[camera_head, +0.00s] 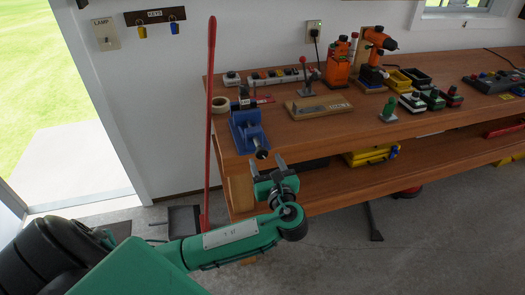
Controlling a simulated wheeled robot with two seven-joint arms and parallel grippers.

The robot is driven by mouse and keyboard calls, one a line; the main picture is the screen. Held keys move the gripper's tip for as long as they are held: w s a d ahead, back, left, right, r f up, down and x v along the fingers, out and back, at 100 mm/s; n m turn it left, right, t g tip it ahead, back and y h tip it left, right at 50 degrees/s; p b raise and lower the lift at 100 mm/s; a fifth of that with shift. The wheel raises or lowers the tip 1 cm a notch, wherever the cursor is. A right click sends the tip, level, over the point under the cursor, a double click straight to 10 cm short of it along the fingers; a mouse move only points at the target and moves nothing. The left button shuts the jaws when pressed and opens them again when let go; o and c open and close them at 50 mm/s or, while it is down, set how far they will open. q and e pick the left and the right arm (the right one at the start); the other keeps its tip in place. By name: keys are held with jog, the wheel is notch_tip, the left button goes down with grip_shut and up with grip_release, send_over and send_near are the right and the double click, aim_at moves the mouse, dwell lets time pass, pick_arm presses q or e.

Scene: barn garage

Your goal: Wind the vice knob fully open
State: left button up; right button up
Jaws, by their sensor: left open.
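The blue vice (243,133) stands on the left front part of the wooden workbench (290,140). Its dark knob (261,153) sticks out toward the bench's front edge. My left gripper (267,163) is open, with its two grey fingers pointing up toward the knob. The fingertips are just below the knob in the picture, one to each side of it; I cannot tell whether they touch it. Nothing shows between the fingers. My right gripper is out of view.
A tall red pole (210,110) stands at the bench's left end. A wooden board with a metal plate (318,107), an orange tool (338,65) and switch boxes stand farther right. A yellow case (370,156) lies on the lower shelf. The floor at lower right is mostly clear.

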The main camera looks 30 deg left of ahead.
aim_at(262, 154)
pick_arm(q)
jog(key=x, duration=0.5)
jog(key=c, duration=0.9)
